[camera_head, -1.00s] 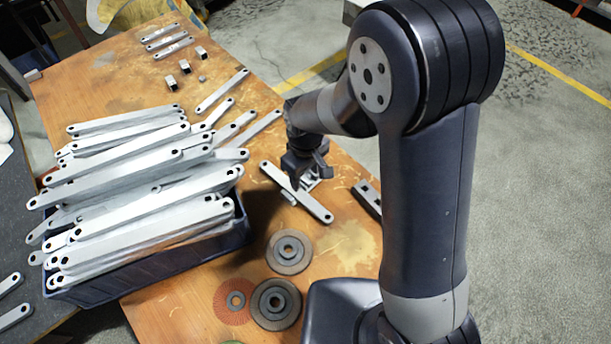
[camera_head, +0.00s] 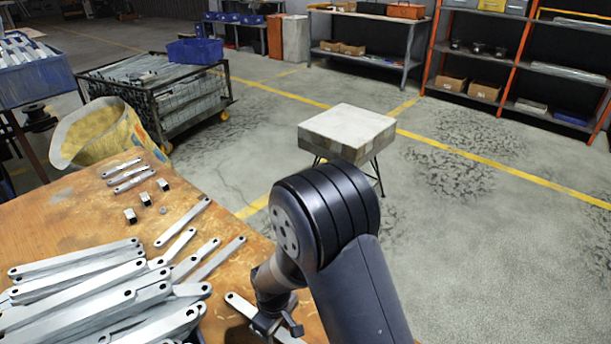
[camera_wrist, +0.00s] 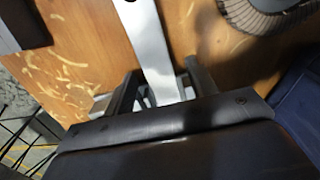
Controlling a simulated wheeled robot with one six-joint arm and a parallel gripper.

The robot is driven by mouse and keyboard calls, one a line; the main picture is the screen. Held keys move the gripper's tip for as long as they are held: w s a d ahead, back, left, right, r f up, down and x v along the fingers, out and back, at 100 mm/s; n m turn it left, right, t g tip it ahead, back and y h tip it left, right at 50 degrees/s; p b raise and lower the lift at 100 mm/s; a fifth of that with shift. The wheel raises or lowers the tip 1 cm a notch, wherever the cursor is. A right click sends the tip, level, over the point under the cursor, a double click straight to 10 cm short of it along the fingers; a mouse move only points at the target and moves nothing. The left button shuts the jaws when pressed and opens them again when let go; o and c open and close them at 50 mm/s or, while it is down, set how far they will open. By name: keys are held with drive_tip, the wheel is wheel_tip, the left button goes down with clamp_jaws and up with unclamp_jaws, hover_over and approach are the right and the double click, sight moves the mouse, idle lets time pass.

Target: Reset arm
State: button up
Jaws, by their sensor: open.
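My gripper (camera_head: 277,326) is low over the wooden table (camera_head: 62,222), at the bottom of the head view. In the wrist view my gripper (camera_wrist: 160,82) is open, with one finger on each side of a galvanized bracket (camera_wrist: 148,42). Whether the fingers touch the bracket cannot be told. One end of this flat grey bracket also shows beside the gripper in the head view (camera_head: 240,303). Many similar brackets (camera_head: 85,285) lie in a pile at the lower left. Several loose ones (camera_head: 183,222) lie beside the pile.
Small square metal pieces (camera_head: 130,215) and short bars (camera_head: 128,175) lie at the table's far side. A grinding disc (camera_wrist: 262,14) is at the wrist view's upper right. Beyond the table stand a pale-topped stool (camera_head: 347,130), a wire cart (camera_head: 160,95) and shelves (camera_head: 520,65). Open floor lies right.

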drive_tip(key=shift+r+p, duration=0.9)
drive_tip(key=shift+r, duration=0.75)
drive_tip(key=shift+f, duration=0.1)
